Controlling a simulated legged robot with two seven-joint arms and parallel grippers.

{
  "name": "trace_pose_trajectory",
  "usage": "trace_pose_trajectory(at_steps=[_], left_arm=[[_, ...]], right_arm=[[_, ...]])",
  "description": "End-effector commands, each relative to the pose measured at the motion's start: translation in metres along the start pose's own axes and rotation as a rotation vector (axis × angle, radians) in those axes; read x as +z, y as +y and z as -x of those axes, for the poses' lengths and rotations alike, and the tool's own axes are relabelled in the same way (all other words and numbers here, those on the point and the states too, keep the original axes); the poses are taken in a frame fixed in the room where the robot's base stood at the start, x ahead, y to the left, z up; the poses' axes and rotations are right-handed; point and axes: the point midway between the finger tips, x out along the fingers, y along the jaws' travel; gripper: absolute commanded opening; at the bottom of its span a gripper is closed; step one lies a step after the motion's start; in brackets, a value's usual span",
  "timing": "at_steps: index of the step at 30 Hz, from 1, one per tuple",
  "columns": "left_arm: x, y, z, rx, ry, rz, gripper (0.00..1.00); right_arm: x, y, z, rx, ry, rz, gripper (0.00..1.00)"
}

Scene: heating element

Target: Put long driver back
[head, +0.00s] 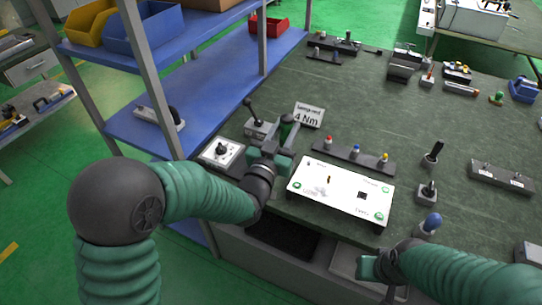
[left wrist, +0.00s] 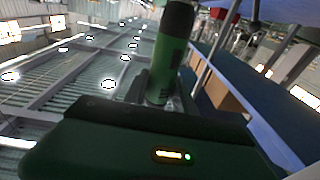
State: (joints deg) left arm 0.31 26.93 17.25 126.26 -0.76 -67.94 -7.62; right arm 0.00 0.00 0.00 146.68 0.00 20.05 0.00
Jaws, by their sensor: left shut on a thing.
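A small block-like stand (head: 259,129) with a dark lever-like handle is just left of the driver. A sign reading 4 Nm (head: 308,115) stands behind it. My right gripper (head: 385,270) is low at the front edge, partly cut off, and its fingers are unclear.
A white panel (head: 341,189) lies at the front of the bench. A rack (head: 350,157) with red, blue and yellow tops is behind it. A white square base (head: 220,153) sits at left, near blue shelves (head: 185,85). Upright tools (head: 428,190) stand right of the panel.

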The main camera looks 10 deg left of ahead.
Motion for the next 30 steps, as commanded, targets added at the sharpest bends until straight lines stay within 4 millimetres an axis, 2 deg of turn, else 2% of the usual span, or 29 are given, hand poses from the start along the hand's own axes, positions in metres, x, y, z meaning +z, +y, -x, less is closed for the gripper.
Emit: trace_pose_trajectory(at_steps=[3, 6, 9, 11, 15, 24, 27, 30], left_arm=[[-0.004, -0.047, -0.017, -0.149, 0.005, -0.018, 0.00], [-0.007, -0.083, -0.025, -0.264, 0.004, -0.027, 0.00], [-0.006, -0.103, -0.028, -0.331, 0.002, -0.031, 0.00], [0.004, -0.109, -0.027, -0.349, -0.002, -0.031, 0.00], [0.036, -0.110, -0.024, -0.352, -0.004, -0.032, 0.00], [0.081, -0.110, -0.019, -0.351, -0.002, -0.031, 0.00], [0.091, -0.109, -0.018, -0.350, 0.001, -0.031, 0.00], [0.090, -0.109, -0.018, -0.350, 0.003, -0.031, 0.00]], right_arm=[[0.000, 0.000, 0.000, 0.000, 0.000, 0.000, 0.35], [0.000, 0.000, 0.000, 0.000, 0.000, 0.000, 0.35], [0.000, 0.000, 0.000, 0.000, 0.000, 0.000, 0.35], [0.000, 0.000, -0.001, 0.000, 0.000, 0.000, 0.35], [0.001, 0.000, -0.003, 0.000, 0.000, 0.000, 0.35], [0.001, 0.000, -0.006, 0.000, 0.000, 0.000, 0.35], [0.001, 0.000, -0.006, 0.000, 0.000, 0.000, 0.35], [0.001, 0.000, -0.005, 0.000, 0.000, 0.000, 0.35]])
